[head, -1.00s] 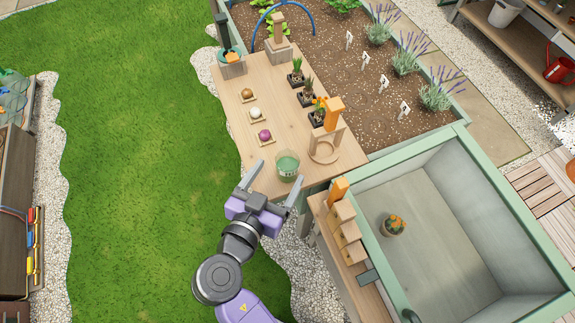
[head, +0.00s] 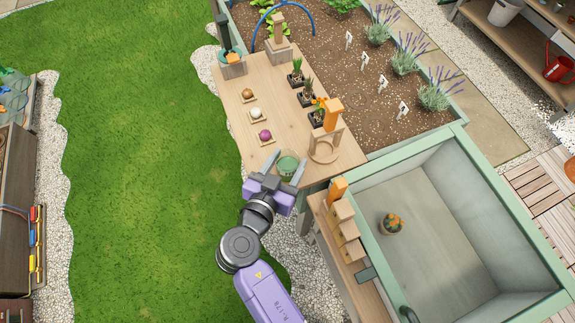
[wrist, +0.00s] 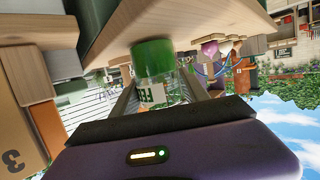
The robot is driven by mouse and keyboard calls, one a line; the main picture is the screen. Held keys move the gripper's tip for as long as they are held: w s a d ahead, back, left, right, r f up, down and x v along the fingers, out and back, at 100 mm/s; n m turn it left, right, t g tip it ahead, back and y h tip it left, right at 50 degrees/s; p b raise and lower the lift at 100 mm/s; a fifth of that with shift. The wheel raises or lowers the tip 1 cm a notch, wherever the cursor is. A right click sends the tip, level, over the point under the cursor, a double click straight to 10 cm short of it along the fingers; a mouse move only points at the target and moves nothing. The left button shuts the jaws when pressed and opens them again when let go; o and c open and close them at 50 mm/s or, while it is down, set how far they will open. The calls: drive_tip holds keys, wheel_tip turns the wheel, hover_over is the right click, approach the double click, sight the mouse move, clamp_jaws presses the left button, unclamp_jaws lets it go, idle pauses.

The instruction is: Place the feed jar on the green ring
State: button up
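The feed jar (head: 288,163), clear with a green part, stands near the front edge of the wooden table. In the wrist view, whose picture is upside down, the jar (wrist: 154,65) shows a solid green part and a partly visible white label. My gripper (head: 285,165) is open, its two fingers spread on either side of the jar. I cannot tell whether either finger touches it. I cannot pick out a green ring for certain; a teal round piece (head: 231,56) is at the table's far left end, and a wood-coloured ring (head: 323,151) lies right of the jar.
Bulbs on small trays (head: 254,113) and black-potted plants (head: 306,97) stand farther back on the table (head: 285,124). A wooden stand with an orange top (head: 333,114) is close on the right. A deep green-rimmed basin (head: 440,220) lies beyond the lower right.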

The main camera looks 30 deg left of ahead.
clamp_jaws()
drive_tip(key=shift+r, duration=0.2)
